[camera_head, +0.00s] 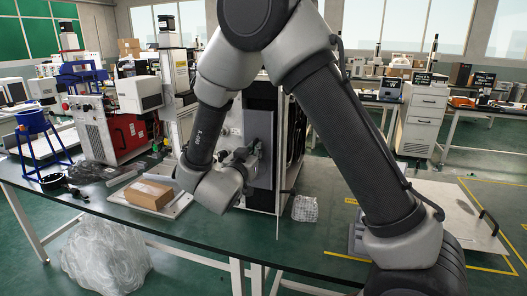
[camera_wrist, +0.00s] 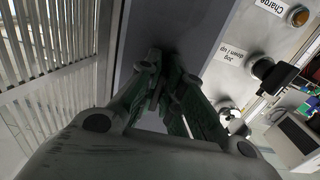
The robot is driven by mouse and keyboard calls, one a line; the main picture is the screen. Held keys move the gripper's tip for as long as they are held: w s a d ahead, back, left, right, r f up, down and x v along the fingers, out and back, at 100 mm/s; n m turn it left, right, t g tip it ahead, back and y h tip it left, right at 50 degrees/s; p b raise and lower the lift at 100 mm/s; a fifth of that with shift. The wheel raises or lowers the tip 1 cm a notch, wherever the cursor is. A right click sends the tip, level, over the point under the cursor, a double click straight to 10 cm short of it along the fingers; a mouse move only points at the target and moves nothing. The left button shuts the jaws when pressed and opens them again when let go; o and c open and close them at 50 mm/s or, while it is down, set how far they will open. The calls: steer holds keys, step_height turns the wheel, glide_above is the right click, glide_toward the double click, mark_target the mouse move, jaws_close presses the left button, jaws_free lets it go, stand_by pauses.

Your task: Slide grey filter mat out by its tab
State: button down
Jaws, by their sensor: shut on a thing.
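The grey filter mat (camera_head: 262,135) shows in the head view as a flat upright grey panel at the dark front of the tall cabinet. In the wrist view the mat (camera_wrist: 190,22) is a grey strip beyond my fingers. My gripper (camera_head: 252,152) is at the mat's lower left in the head view, with its fingers pointing towards it. In the wrist view my gripper (camera_wrist: 166,62) has its fingertips drawn close together at the mat's surface. It is shut on the mat's tab, which the fingers hide.
The wrist view shows a slatted panel (camera_wrist: 50,60) on the left and a control panel with a black knob (camera_wrist: 275,75) on the right. A brown box (camera_head: 148,194) on a white tray (camera_head: 178,208) stands left of my gripper. A clear bag (camera_head: 305,208) lies right of the cabinet.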

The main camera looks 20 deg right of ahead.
steer(key=v, duration=0.6)
steer(key=shift+s+a, duration=0.2)
steer(key=shift+s, duration=0.1)
stand_by(0.5)
